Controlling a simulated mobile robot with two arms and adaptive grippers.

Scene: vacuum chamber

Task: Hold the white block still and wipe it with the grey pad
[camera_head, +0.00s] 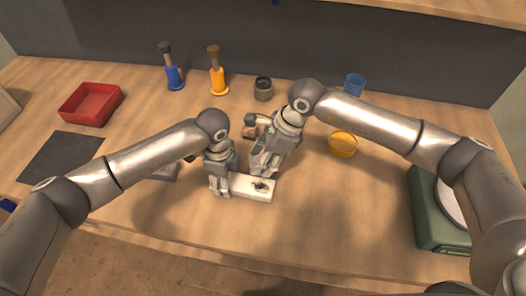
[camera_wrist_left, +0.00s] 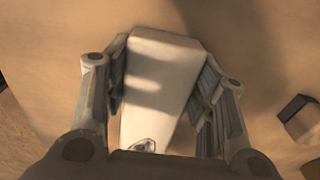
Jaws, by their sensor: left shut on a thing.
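The white block (camera_head: 240,186) lies flat on the table near the front middle. A dark mark (camera_head: 261,186) shows on its right part; its outline also shows at the bottom of the left wrist view (camera_wrist_left: 144,146). My left gripper (camera_head: 219,190) is shut on the block's left part, a finger along each long side of the block in the left wrist view (camera_wrist_left: 160,90). My right gripper (camera_head: 262,168) hangs close behind the block's right part; its finger opening is unclear. I cannot make out the grey pad for certain. A dark-topped blocky piece (camera_wrist_left: 300,116) shows at the wrist view's right edge.
A flat grey piece (camera_head: 164,172) lies left of the block, partly hidden by my left arm. Behind stand a red tray (camera_head: 91,103), blue and orange-handled tools (camera_head: 217,80), a dark cup (camera_head: 263,89) and a yellow dish (camera_head: 342,145). A green scale-like box (camera_head: 430,215) stands right.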

